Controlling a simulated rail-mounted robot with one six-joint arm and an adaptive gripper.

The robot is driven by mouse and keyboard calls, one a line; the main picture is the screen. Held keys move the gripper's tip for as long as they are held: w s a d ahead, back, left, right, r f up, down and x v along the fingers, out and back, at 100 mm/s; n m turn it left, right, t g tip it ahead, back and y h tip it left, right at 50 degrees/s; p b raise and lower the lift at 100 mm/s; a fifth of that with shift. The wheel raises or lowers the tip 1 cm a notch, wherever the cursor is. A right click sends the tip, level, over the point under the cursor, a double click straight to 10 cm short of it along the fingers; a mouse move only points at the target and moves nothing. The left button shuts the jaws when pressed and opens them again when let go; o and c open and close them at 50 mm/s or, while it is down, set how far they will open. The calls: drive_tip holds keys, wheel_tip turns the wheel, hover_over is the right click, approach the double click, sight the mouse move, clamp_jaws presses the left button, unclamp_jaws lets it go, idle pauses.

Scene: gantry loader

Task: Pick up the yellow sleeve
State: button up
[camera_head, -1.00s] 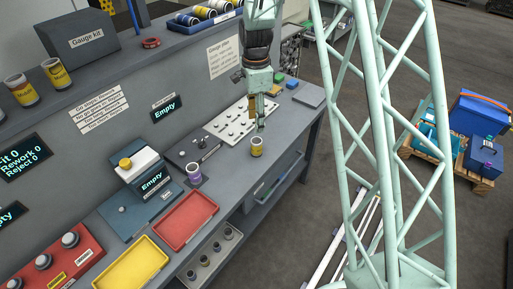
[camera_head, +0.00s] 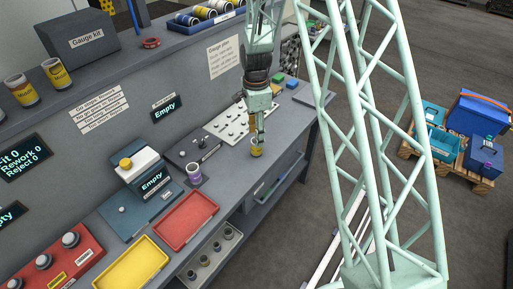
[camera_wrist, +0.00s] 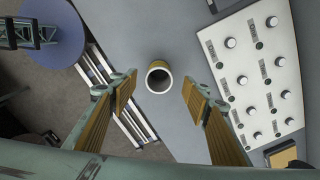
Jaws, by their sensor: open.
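The yellow sleeve (camera_head: 256,151) stands upright on the grey bench, in front of the white pegged plate. In the wrist view the sleeve (camera_wrist: 159,78) shows from above as a pale ring with a dark bore, a little beyond the fingertips and roughly midway between them. My gripper (camera_head: 257,138) is directly above the sleeve, pointing down. In the wrist view my gripper (camera_wrist: 158,88) is open, with one ochre-padded finger on each side and a gap to the sleeve on both sides. In the head view the fingers partly hide the sleeve's top.
The white pegged plate (camera_head: 226,124) lies close behind the sleeve. A purple-and-white sleeve (camera_head: 194,174) stands to the left, near a red tray (camera_head: 186,216) and a yellow tray (camera_head: 131,265). The bench around the yellow sleeve is clear, with its front edge nearby.

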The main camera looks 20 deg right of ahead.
drive_tip(key=shift+f, duration=0.1)
drive_tip(key=shift+f, duration=2.5)
drive_tip(key=shift+s, duration=0.1)
drive_tip(key=c, duration=1.1)
